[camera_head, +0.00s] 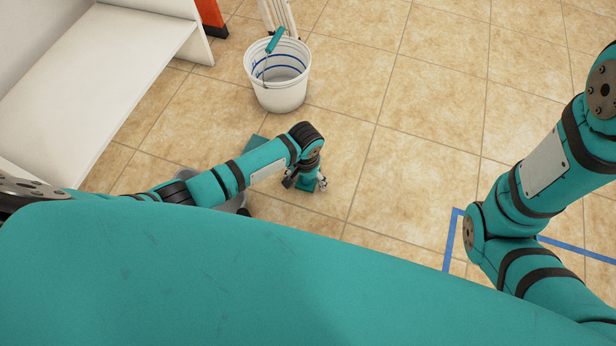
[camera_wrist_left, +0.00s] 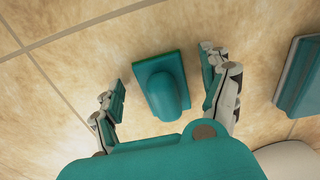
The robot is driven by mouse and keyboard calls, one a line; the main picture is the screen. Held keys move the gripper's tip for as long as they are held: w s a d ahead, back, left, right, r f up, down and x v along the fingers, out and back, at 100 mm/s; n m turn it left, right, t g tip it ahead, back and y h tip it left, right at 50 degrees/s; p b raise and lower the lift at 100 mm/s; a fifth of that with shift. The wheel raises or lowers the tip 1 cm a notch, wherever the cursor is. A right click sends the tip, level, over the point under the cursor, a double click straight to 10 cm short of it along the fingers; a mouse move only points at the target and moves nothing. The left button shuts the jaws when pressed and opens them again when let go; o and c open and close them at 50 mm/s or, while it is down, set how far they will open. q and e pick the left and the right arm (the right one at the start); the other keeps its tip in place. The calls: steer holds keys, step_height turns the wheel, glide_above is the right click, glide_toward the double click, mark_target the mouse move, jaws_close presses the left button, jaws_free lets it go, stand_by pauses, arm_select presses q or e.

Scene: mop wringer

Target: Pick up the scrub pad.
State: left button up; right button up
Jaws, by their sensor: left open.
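The scrub pad (camera_wrist_left: 161,86) looks like a teal block with a rounded grip on top and lies on the tiled floor. In the left wrist view it sits between the two fingers of my left gripper (camera_wrist_left: 163,88), with a gap on each side. The gripper is open and points down over it. In the head view my left gripper (camera_head: 306,183) is low over the floor, and teal of the pad (camera_head: 306,186) shows between the fingers. My right arm shows at the right, but its gripper is out of view.
Another teal slab with a pale edge (camera_wrist_left: 301,78) lies close to the right finger. A white bucket (camera_head: 278,83) with a teal-handled tool (camera_head: 275,40) stands beyond. A white bench (camera_head: 95,65) is at the left. Blue tape (camera_head: 452,240) marks the floor at right.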

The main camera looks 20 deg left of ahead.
arm_select(q)
steer(key=c, duration=1.2)
steer(key=shift+c, duration=0.3)
steer(key=shift+r, duration=0.15)
